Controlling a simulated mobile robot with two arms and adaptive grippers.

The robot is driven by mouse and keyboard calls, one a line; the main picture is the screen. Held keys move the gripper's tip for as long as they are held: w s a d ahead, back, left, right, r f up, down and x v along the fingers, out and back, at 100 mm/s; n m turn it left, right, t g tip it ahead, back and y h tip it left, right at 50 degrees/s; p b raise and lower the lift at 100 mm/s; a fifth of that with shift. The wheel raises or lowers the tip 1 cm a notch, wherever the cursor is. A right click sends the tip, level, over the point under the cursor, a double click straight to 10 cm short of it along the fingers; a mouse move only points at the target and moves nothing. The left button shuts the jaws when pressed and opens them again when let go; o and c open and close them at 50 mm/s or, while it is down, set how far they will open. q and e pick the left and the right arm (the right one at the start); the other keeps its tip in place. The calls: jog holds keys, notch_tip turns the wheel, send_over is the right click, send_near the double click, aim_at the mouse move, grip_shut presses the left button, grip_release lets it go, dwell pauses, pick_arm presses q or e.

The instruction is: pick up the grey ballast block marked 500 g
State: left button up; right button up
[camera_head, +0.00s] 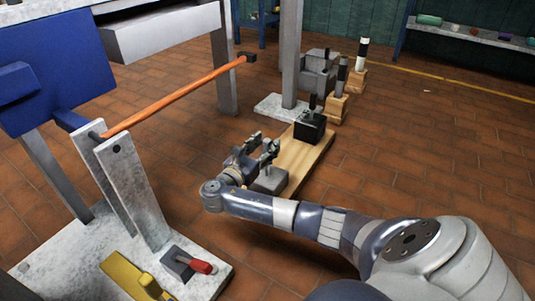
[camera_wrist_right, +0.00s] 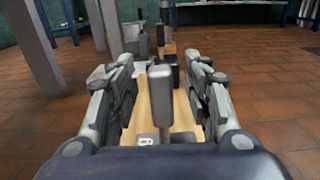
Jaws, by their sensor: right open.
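A grey block (camera_head: 271,181) sits at the near end of a wooden board on the floor. In the right wrist view its upright grey handle (camera_wrist_right: 158,98) stands between my fingers, and part of its top with a white label (camera_wrist_right: 147,141) shows low down. The label is too cut off to read. My right gripper (camera_head: 264,146) is open and empty just above the block in the head view. Its fingers (camera_wrist_right: 160,72) are to the left and right of the handle, with gaps on both sides. My left gripper is not in view.
A black block with a handle (camera_head: 309,127) sits farther along the wooden board (camera_head: 306,158). Beyond are grey blocks (camera_head: 317,77) and wooden blocks with posts (camera_head: 356,78). An orange bar (camera_head: 175,96) slopes up at the left. Tiled floor to the right is clear.

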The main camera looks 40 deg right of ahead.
jog(key=shift+d, duration=0.1)
grip_shut()
jog(key=shift+r, duration=0.15)
jog(key=shift+r, duration=0.1)
